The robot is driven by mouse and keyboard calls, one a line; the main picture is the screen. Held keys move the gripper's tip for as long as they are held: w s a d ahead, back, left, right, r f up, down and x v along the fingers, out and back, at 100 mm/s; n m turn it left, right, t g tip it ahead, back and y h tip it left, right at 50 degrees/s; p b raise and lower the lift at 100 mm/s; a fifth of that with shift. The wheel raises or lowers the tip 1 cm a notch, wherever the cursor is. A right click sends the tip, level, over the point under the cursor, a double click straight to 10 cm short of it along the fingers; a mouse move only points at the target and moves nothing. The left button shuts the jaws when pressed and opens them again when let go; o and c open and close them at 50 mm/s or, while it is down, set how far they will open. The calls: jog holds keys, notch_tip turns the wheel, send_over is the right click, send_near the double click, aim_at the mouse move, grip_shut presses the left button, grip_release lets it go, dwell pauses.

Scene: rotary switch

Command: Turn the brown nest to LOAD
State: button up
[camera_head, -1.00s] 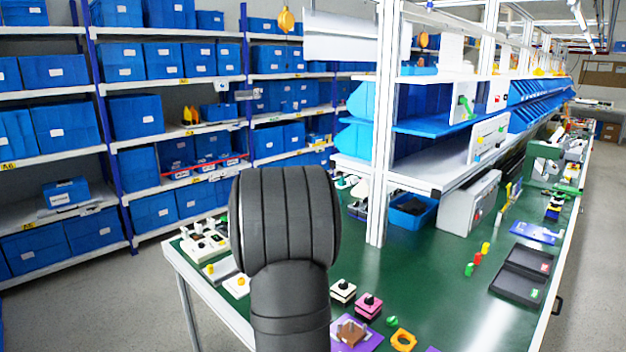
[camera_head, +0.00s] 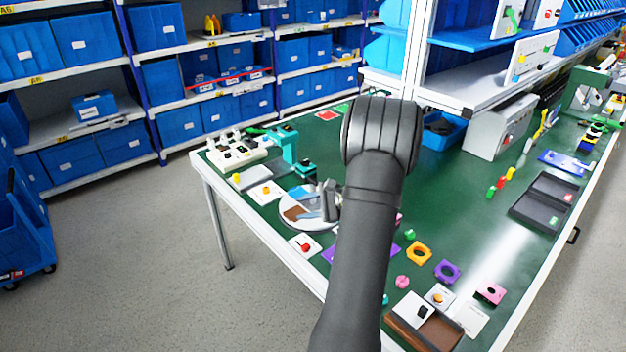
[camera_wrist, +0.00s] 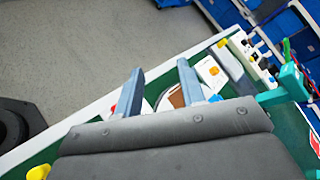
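A round pale dial (camera_head: 287,221) lies on the green bench, partly hidden by my arm and gripper. The brown nest (camera_head: 296,213) is a brown patch on the dial's near side. In the wrist view the brown nest (camera_wrist: 177,97) shows between my fingers, close to the right one. My gripper (camera_wrist: 160,72) is open, its two blue-grey fingers apart with nothing held. In the head view my gripper (camera_head: 326,200) is over the dial; I cannot tell whether it touches. No LOAD mark is readable.
A teal stand (camera_head: 304,168) is just behind the dial. A white plate with a yellow button (camera_head: 266,192) and one with a red button (camera_head: 304,245) lie beside it. A white switch box (camera_head: 238,154) stands at the bench's left end. Several small parts lie to the right.

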jog(key=w+d+f+m+t+y, duration=0.1)
jog(key=w+d+m+t, duration=0.2)
jog(key=d+m+t, duration=0.3)
jog(key=m+t+h, duration=0.1)
jog(key=m+t, duration=0.4)
jog(key=m, duration=0.5)
send_near(313, 179)
jog(key=x, duration=1)
jog(key=shift+w+f, duration=0.1)
grip_shut()
